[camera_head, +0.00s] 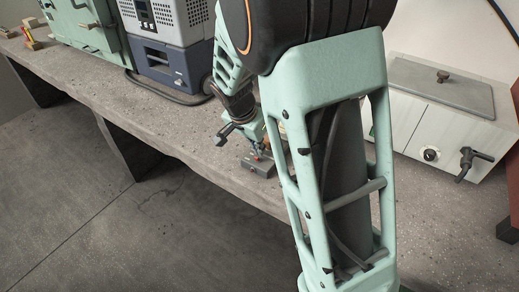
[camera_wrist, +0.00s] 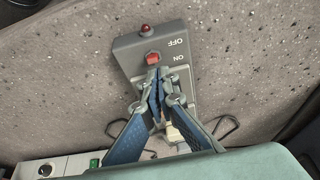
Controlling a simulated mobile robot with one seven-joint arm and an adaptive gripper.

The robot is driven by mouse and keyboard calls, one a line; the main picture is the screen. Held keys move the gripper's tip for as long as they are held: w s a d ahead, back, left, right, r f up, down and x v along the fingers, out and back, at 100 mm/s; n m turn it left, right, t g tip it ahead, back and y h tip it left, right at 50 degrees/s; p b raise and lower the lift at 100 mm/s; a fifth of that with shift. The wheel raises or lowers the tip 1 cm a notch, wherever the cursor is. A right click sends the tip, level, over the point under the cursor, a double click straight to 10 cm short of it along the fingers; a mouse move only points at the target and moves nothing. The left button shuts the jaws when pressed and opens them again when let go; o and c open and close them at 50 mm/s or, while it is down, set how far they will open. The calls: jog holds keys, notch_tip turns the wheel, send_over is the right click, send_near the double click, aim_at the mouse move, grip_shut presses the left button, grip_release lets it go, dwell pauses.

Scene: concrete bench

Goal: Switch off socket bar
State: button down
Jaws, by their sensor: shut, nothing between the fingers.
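The socket bar (camera_wrist: 128,51) is a grey bar lying on the bench, with a small red lamp (camera_wrist: 145,28) near its far end. A red switch (camera_wrist: 152,58) sits on it beside the upside-down labels ON and OFF. In the wrist view my gripper (camera_wrist: 157,76) is shut and empty over the bar, its tips close to the near edge of the switch, on the ON label's side. I cannot tell whether they touch it. The gripper hides part of the bar. In the head view the bar's end (camera_head: 257,168) shows under my gripper (camera_head: 257,150).
A plug (camera_wrist: 176,133) and dark cable loops show near my gripper. A grey and blue machine (camera_head: 172,50) and a green case (camera_head: 88,25) stand along the bench (camera_head: 110,84). A white box with a lid (camera_head: 440,110) stands on the right. The bench's front edge is close to the bar.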

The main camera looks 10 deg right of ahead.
jog(key=shift+r, duration=0.1)
jog(key=shift+r+p, duration=0.5)
jog(key=shift+r, duration=0.3)
jog(key=shift+r, duration=0.15)
